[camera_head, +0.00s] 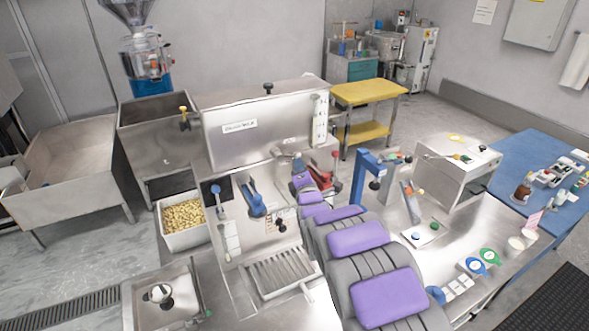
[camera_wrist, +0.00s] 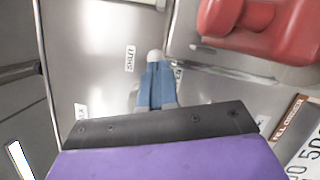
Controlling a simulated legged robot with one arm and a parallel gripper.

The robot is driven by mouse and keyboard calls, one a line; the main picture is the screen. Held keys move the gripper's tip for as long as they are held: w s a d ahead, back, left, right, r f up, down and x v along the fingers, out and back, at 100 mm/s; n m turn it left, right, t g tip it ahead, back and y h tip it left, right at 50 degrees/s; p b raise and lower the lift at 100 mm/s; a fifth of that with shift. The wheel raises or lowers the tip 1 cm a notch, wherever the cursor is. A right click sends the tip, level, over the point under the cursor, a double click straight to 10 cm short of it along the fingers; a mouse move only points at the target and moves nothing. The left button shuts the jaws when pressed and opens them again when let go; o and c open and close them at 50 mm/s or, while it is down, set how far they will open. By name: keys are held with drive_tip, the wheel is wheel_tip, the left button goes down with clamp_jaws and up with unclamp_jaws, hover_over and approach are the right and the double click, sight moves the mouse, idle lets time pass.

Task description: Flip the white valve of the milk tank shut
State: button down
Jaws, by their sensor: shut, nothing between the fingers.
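The milk tank (camera_head: 260,125) is a steel box with a white label on its front, high on the machine left of my arm. My gripper (camera_head: 299,164) is at the tank's lower right front. In the wrist view its blue fingers (camera_wrist: 155,85) are together with nothing between them. A small pale rounded piece (camera_wrist: 155,57), possibly the white valve, shows just past the fingertips; I cannot tell whether they touch. A label reading SHUT (camera_wrist: 130,58) is left of it. The valve is not clear in the head view, where my arm and gripper crowd that spot.
A red part (camera_wrist: 265,25) is close to the right of my fingers in the wrist view. Below the tank are blue handles (camera_head: 253,200) and a drip grate (camera_head: 280,272). A blue stand (camera_head: 365,175) and a steel box (camera_head: 458,170) are to the right.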

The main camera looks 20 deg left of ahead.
drive_tip(key=n+b, duration=0.1)
drive_tip(key=b, duration=0.1)
drive_tip(key=n+y+b, duration=0.1)
drive_tip(key=n+b, duration=0.1)
drive_tip(key=a+r+n+b, duration=0.1)
drive_tip(key=b, duration=0.1)
drive_tip(key=shift+w+n, duration=0.3)
idle(0.4)
